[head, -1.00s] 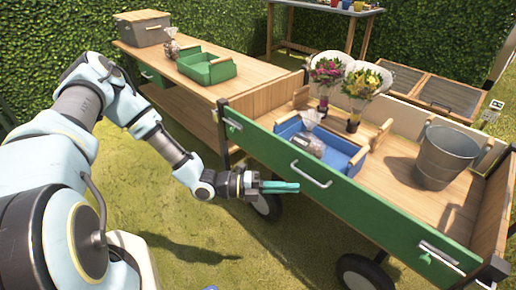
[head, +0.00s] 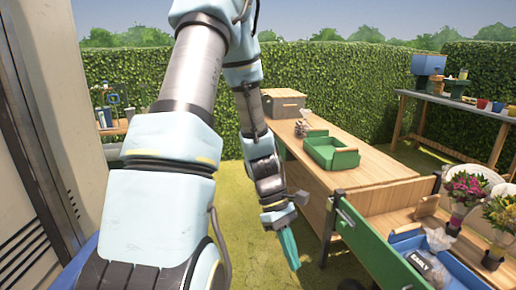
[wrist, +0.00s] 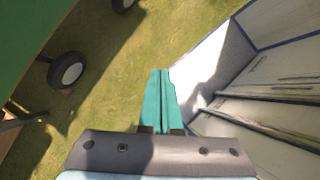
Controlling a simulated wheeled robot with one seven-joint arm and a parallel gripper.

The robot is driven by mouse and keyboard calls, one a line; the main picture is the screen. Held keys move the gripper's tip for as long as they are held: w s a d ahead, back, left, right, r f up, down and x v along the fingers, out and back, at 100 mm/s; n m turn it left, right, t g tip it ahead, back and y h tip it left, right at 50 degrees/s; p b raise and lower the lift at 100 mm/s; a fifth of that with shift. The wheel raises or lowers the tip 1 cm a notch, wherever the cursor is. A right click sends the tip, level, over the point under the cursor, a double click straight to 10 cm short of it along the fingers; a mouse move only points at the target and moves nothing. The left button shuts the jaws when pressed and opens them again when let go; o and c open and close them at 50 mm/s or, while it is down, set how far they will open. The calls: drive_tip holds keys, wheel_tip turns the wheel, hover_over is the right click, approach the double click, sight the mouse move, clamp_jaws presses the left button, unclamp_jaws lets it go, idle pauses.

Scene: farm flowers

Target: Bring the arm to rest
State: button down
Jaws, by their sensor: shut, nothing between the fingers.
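My gripper (head: 288,248) hangs at the end of my arm over the grass, left of the green-sided cart (head: 375,245). Its teal fingers point downward and are shut with nothing between them. In the wrist view the two fingers (wrist: 160,100) lie side by side over grass. My arm is bent, with the forearm coming down in front of the hedge and the wooden table.
The wooden table (head: 350,180) holds a green tray (head: 330,152) and a grey box (head: 283,103). The cart holds a blue crate (head: 455,265) and flower bouquets (head: 468,190). A white panelled structure (wrist: 215,65) stands close right of the fingers in the wrist view.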

drive_tip(key=w+a+r+m+t+y+p, duration=0.2)
drive_tip(key=w+a+r+m+t, duration=0.3)
drive_tip(key=a+r+m, duration=0.5)
drive_tip(key=a+r+t+y, duration=0.1)
drive_tip(key=a+r+t, duration=0.1)
drive_tip(key=a+r, duration=0.2)
drive_tip(key=shift+a+r+y+p, duration=0.3)
drive_tip(key=shift+a+r, duration=0.05)
drive_tip(key=shift+r, duration=0.35)
drive_tip(key=shift+w, duration=0.1)
